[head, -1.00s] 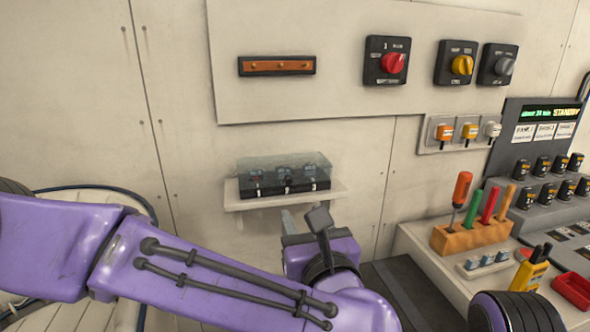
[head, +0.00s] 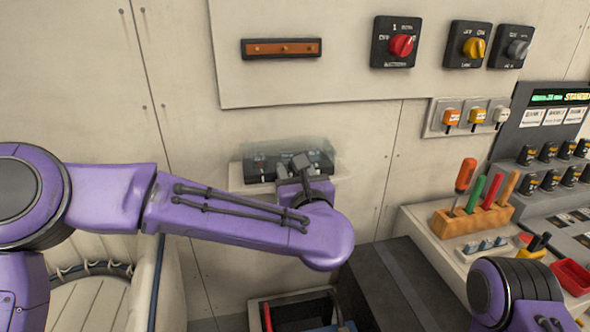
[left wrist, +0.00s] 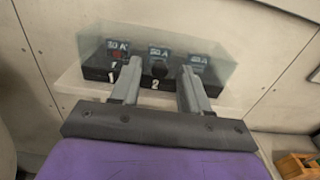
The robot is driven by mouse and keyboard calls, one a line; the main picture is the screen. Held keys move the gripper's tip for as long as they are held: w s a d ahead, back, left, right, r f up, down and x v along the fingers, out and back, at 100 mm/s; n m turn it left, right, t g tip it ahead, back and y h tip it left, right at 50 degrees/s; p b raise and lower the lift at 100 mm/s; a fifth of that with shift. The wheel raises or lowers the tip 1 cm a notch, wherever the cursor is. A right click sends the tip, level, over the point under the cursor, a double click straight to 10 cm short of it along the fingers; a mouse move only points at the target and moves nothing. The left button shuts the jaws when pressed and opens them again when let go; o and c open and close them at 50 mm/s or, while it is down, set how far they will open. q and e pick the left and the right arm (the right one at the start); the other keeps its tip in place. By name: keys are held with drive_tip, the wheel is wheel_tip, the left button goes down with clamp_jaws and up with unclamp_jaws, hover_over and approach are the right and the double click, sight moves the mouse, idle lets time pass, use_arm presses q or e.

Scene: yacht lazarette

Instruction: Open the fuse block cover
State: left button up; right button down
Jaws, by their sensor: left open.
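The fuse block (head: 262,170) is a black block with a clear cover (head: 270,148), on a small white wall shelf. The cover sits closed over it. Whether the fingertips touch the cover I cannot tell. My right arm shows at the lower right; its gripper is not visible.
The shelf (head: 236,180) juts from the wall. Switches with red (head: 401,45) and yellow knobs are above right. A wooden tool holder (head: 470,221) and a red tray (head: 571,277) are on the right bench. An open box (head: 300,300) is below.

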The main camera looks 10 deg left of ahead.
use_arm(q)
clamp_jaws()
wheel_tip(320, 180, up, 8)
drive_tip(key=w+g+h+p, duration=0.1)
drive_tip(key=g+h+p, duration=0.1)
drive_tip(key=g+p, duration=0.4)
drive_tip(key=shift+a+f+g+p, duration=0.2)
drive_tip(key=shift+g+p, duration=0.2)
drive_tip(key=shift+p, duration=1.7)
drive_tip(key=shift+w, duration=0.1)
